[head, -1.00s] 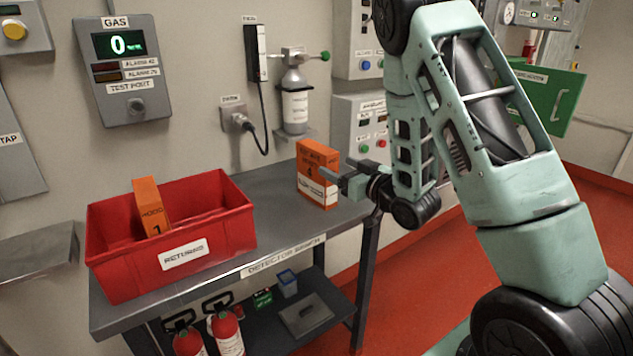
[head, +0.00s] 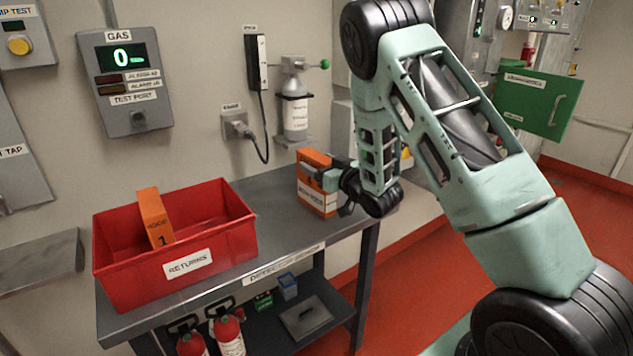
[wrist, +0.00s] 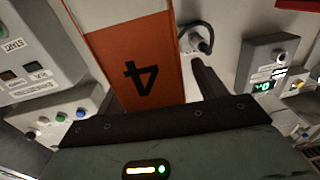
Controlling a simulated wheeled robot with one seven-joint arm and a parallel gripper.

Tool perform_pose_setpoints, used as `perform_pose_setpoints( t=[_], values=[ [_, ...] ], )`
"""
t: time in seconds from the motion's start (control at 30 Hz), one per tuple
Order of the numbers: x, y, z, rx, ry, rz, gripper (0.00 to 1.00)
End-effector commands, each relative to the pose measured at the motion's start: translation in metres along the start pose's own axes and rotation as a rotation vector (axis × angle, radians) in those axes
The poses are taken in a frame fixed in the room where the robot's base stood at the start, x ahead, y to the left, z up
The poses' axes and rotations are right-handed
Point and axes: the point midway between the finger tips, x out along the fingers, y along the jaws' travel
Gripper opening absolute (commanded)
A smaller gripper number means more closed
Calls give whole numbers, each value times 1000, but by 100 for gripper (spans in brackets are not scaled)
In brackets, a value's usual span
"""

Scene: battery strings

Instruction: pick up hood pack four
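Hood pack four is an orange box with a white lower band (head: 316,189), upright on the bench near its right end. In the wrist view the orange face (wrist: 133,70) with a black "4" lies close ahead. My gripper (head: 333,172) is at the box's right side, with one finger across its labelled face.
A red returns bin (head: 118,262) holding orange pack one (head: 155,217) stands at the bench's left. The grey bench (head: 275,205) is clear between bin and box. A gas cylinder (head: 295,112) and a plug with cable (head: 237,125) are on the wall behind.

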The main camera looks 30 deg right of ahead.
Motion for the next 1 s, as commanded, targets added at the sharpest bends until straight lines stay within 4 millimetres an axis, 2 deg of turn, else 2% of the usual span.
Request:
perform_pose_setpoints(
  t=[0.03,0.23,0.67,0.87,1.0],
  values=[
    [0,0,0,0,0,0,57],
    [0,0,0,0,0,0,1],
    [0,0,-6,-1,6,0,0],
    [0,0,-26,-2,9,1,0],
    [0,0,-50,-2,10,0,0]
  ],
)
